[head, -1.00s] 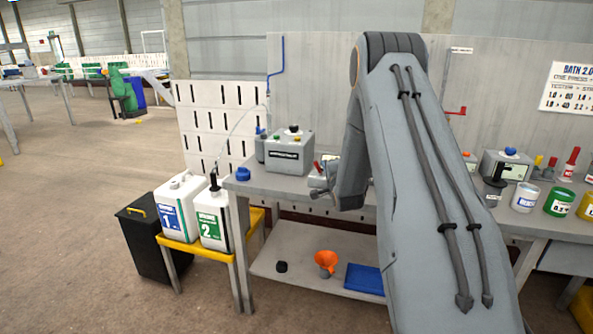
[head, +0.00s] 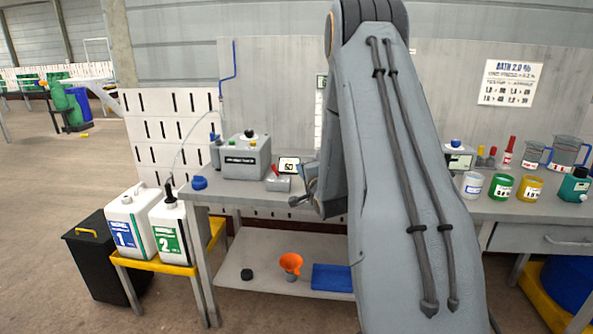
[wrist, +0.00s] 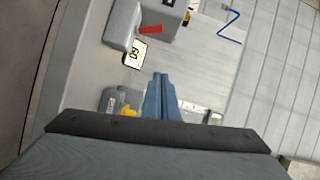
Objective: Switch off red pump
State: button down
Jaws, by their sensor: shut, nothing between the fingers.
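A small grey unit with a red lever (head: 275,171) stands on the bench (head: 232,199), just in front of a display. The red lever also shows in the wrist view (wrist: 150,29), at the upper middle. No other red pump part is clear. My gripper (wrist: 160,76) has blue fingers that are together and empty. In the wrist view they point towards the bench area below the display, apart from the lever. In the head view my gripper lies just right of the unit, partly hidden by my arm.
A larger grey box (head: 246,160) with coloured knobs stands left of the unit. The white display (head: 289,165) reads about 50. White canisters (head: 128,224) stand on a yellow stand at left. Cans, jugs and a teal container (head: 574,187) fill the right side of the bench.

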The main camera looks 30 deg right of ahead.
jog(key=shift+v, duration=1.15)
jog(key=shift+r, duration=0.1)
jog(key=s+a+f+n+g+y, duration=0.1)
jog(key=s+a+f+n+g, duration=0.35)
jog(key=a, duration=0.45)
jog(key=s+a+f+n+g+y, duration=0.15)
jog(key=s+a+n+g, duration=0.25)
jog(key=s+a+n, duration=0.4)
jog(key=s+a+n+g+y, duration=0.1)
jog(key=s+a+n+g, duration=0.2)
jog(key=s+a, duration=0.3)
jog(key=s+a+n+g, duration=0.3)
jog(key=s+a, duration=0.3)
jog(key=s, duration=0.8)
jog(key=shift+s+r+g+y, duration=0.15)
jog(key=shift+s+g+y, duration=0.2)
jog(key=shift+g, duration=0.4)
